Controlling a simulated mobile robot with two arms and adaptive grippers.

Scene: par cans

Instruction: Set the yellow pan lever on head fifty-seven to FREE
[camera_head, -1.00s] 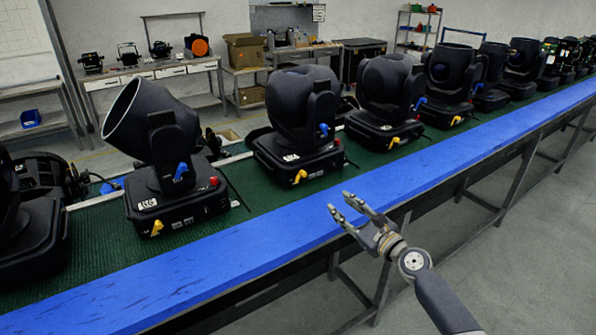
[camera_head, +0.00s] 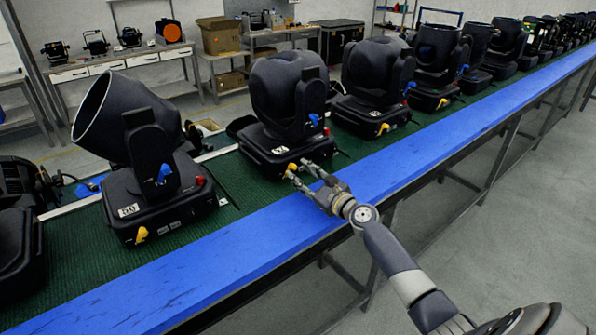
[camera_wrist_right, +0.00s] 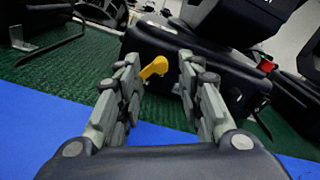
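My right gripper (camera_head: 299,171) is open at the front of a black moving head (camera_head: 288,98) whose small white label (camera_head: 280,151) is too blurred to read surely. That head's yellow pan lever (camera_head: 292,167) sits low on its base front, at my fingertips. In the right wrist view the same yellow lever (camera_wrist_right: 154,67) shows between the two open fingers (camera_wrist_right: 158,64), near the tips. I cannot tell whether a finger touches it. A blue lever (camera_head: 314,119) is higher on the head's yoke. My left gripper is not in view.
Another head (camera_head: 140,150) with a wide tilted barrel stands to the left, its own yellow lever (camera_head: 141,234) at the front. Several more heads line the green belt (camera_head: 90,262) to the right. A blue rail (camera_head: 200,268) runs along the belt's near edge, clear of objects.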

